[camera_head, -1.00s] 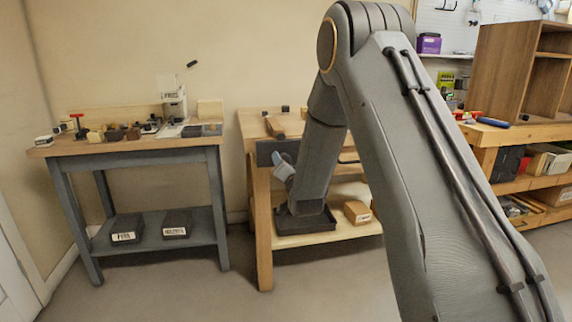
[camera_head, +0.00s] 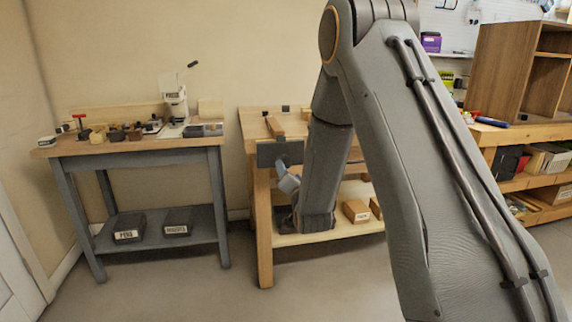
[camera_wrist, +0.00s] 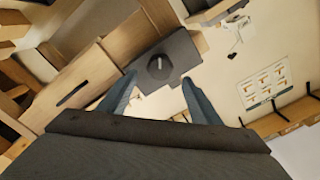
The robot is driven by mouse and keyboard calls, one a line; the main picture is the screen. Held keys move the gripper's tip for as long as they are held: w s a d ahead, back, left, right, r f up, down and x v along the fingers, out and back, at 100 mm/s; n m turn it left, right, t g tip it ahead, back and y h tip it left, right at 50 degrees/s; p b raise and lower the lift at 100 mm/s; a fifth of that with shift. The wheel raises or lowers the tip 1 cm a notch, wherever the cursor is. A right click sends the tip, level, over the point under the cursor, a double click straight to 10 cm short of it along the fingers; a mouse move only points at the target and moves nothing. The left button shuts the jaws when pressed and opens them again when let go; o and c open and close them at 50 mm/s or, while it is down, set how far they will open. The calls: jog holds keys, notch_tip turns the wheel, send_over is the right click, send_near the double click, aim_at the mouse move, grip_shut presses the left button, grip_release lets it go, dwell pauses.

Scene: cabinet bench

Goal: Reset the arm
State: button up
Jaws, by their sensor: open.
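My arm fills the right middle of the head view. Its forearm hangs down in front of a wooden workbench (camera_head: 264,215). One pale blue-grey finger of my gripper (camera_head: 288,180) shows there, by the bench's front left; the rest of the gripper is hidden or hard to make out. In the wrist view the two fingers of my gripper (camera_wrist: 157,90) stand wide apart with nothing between them. Beyond the fingertips is a dark grey vise-like block (camera_wrist: 165,60) with a round knob, on the bench, which looks tilted in this view.
A grey-legged table (camera_head: 140,150) with tools and small boxes stands at the left. Labelled dark bins (camera_head: 128,228) sit on its lower shelf. A small wooden box (camera_head: 355,210) lies on the workbench's lower shelf. A brown cabinet (camera_head: 505,75) stands on a bench at the right. The floor at front left is clear.

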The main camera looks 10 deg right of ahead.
jog(key=s+a+n+g, duration=0.3)
jog(key=s+g, duration=0.2)
jog(key=s, duration=0.6)
jog(key=s+a+n+g+y, duration=0.1)
jog(key=s+a+n+g, duration=0.3)
jog(key=s, duration=0.8)
jog(key=s+a+n+g, duration=0.25)
jog(key=s+g, duration=0.25)
jog(key=s, duration=0.6)
jog(key=s+d+r+n+g, duration=0.15)
jog(key=s+g, duration=0.25)
jog(key=s, duration=0.9)
jog(key=d+r+m+h+p, duration=0.1)
jog(key=d+r+p, duration=0.7)
jog(key=p, duration=0.8)
jog(key=shift+d+r+m+p, duration=0.15)
jog(key=shift+r+m+p, duration=0.25)
jog(key=shift+m, duration=0.5)
